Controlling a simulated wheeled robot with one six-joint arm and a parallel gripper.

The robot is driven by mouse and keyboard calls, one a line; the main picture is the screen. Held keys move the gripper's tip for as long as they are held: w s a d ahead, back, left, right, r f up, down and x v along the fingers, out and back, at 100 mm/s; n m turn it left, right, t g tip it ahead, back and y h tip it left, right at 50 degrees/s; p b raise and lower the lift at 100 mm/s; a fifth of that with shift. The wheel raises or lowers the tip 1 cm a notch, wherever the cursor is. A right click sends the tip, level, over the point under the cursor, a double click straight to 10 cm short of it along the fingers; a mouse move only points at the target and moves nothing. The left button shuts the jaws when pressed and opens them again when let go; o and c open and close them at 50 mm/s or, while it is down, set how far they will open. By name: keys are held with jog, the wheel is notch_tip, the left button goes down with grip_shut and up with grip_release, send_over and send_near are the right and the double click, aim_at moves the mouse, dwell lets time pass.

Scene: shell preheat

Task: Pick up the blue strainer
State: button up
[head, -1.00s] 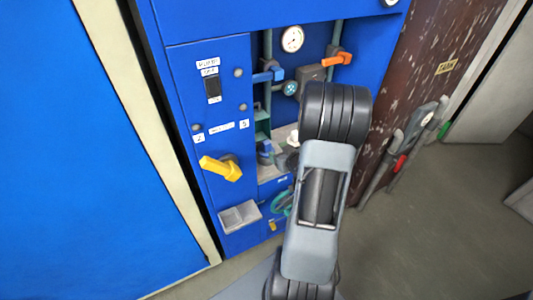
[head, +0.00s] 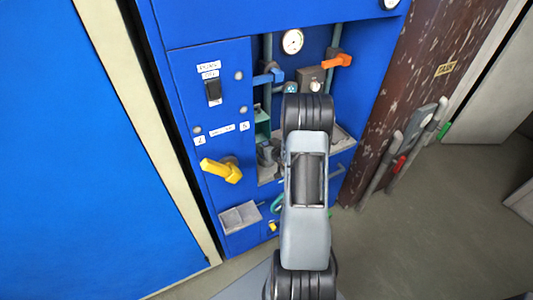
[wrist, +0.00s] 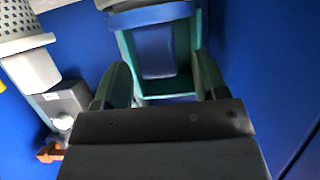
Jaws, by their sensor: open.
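In the head view my arm hides the gripper. The teal frame seems to show there as a narrow piece (head: 262,122) in the recess.
The head view shows a blue valve handle (head: 268,76), orange handle (head: 338,62), yellow handle (head: 222,170) and grey tray (head: 240,216).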

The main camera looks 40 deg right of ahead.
jog(key=shift+x, duration=0.95)
jog(key=shift+c, duration=0.4)
grip_shut()
